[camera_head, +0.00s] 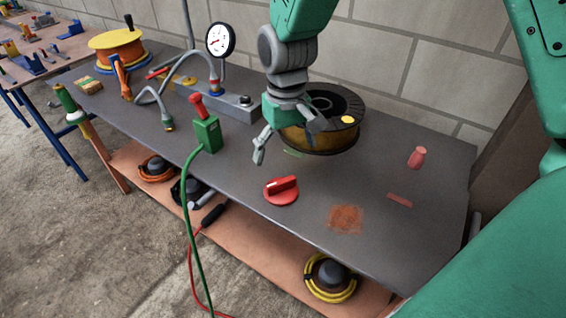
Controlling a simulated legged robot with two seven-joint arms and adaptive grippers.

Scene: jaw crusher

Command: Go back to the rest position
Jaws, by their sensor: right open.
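My right gripper (283,148) hangs down from the top middle over the grey workbench (390,160). Its jaws are open, with nothing visible between them. It is in front of a round brass-coloured drum with a dark top (322,138) and partly hides it; I cannot tell whether they touch. My left gripper is not in view.
A red knob (281,190), rusty patch (345,219) and pink peg (417,157) are on the bench. Left of the gripper are a green box with red lever (207,132), a pressure gauge (221,39) and a yellow-orange reel (116,45). A wall stands behind.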

